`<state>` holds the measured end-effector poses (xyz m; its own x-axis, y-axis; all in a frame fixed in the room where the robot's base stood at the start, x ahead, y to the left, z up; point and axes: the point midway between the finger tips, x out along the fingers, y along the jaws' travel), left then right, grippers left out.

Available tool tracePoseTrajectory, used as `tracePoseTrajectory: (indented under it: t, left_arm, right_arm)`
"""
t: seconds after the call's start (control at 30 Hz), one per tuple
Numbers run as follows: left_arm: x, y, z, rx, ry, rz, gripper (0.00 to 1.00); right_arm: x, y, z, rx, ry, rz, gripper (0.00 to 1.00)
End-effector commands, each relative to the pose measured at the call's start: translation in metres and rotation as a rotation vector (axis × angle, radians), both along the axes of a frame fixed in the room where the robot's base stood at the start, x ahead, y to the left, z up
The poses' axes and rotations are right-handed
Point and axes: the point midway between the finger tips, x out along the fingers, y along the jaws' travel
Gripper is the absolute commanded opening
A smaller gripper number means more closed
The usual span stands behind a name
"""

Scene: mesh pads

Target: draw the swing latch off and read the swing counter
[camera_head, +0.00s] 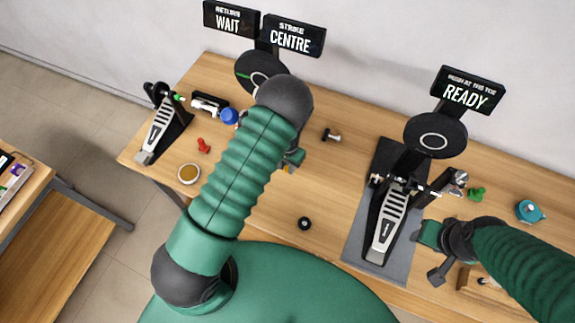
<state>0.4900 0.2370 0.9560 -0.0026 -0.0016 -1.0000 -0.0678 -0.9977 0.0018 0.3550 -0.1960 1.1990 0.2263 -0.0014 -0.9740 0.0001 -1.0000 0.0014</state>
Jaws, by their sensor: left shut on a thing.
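A silver-and-black foot pedal (391,221) stands on a grey mat (354,241) at the right, before a round dark pad (428,146) with a white ring. A second pedal (159,129) stands at the far left; another round pad (246,72) is partly behind my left arm. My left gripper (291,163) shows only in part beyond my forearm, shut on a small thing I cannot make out. My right gripper (434,262) is beside the right pedal, and its jaw state is unclear. I cannot single out the swing latch or a swing counter.
Signs read WAIT (230,20), CENTRE (293,37) and READY (467,91). A bowl (188,174), red piece (203,146), blue cap (229,116), black disc (304,223), green piece (476,194) and teal pot (529,211) lie about the table (330,180). Its middle is mostly bare.

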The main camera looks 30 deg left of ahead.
Motion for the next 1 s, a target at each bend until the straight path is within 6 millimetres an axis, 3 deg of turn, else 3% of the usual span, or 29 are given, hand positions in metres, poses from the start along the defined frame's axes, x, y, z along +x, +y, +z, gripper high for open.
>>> tracePoseTrajectory:
  t: [1.0]
  left_arm:
    - [0.0031,-0.0037,0.0012,0.0,-0.005,0.038,0.0]
  right_arm:
    - [0.0,0.0,-0.0026,0.0,0.0,0.0,0.43]
